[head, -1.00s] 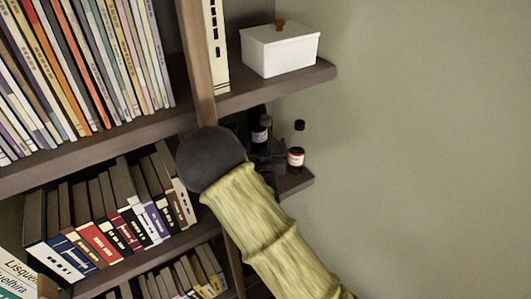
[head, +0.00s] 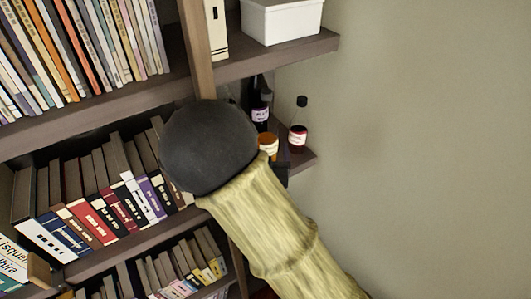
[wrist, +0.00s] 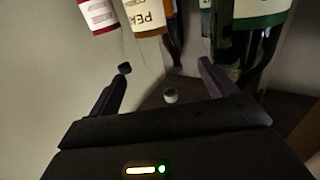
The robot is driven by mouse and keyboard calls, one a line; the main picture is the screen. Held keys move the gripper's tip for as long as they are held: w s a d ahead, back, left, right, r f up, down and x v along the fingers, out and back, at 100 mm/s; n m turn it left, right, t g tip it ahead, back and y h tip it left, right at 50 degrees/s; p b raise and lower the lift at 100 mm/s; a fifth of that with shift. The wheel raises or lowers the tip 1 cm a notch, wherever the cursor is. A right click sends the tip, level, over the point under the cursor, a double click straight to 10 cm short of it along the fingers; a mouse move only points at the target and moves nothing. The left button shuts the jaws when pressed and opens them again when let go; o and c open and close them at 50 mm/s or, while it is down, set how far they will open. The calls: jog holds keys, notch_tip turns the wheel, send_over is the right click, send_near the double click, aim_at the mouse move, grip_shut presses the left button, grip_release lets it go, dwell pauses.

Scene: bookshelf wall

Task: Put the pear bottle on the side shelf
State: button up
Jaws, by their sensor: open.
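The pear bottle (head: 268,142) has orange contents and a pale label. It shows just right of my dark round wrist in the head view, its lower part hidden by my arm. The bottle stands among others at a small lower right shelf (head: 302,158). Which shelf is the side shelf is unclear.
A white box (head: 282,22) sits on the upper shelf (head: 290,52). Bookshelves fill the left; bare wall is right.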

dwell(0.6)
jog(key=d+f+m+g, duration=0.2)
jog(key=d+f+g, duration=0.4)
jog(key=d+g, duration=0.15)
jog(key=s+d+r+n+g, duration=0.1)
jog(key=s+d+g, duration=0.3)
jog(key=s, duration=0.3)
jog(key=s+d+r+n+g, duration=0.1)
jog(key=s+d+g, duration=0.3)
jog(key=s, duration=0.4)
jog(key=shift+s+d, duration=0.2)
jog(key=shift+d, duration=0.55)
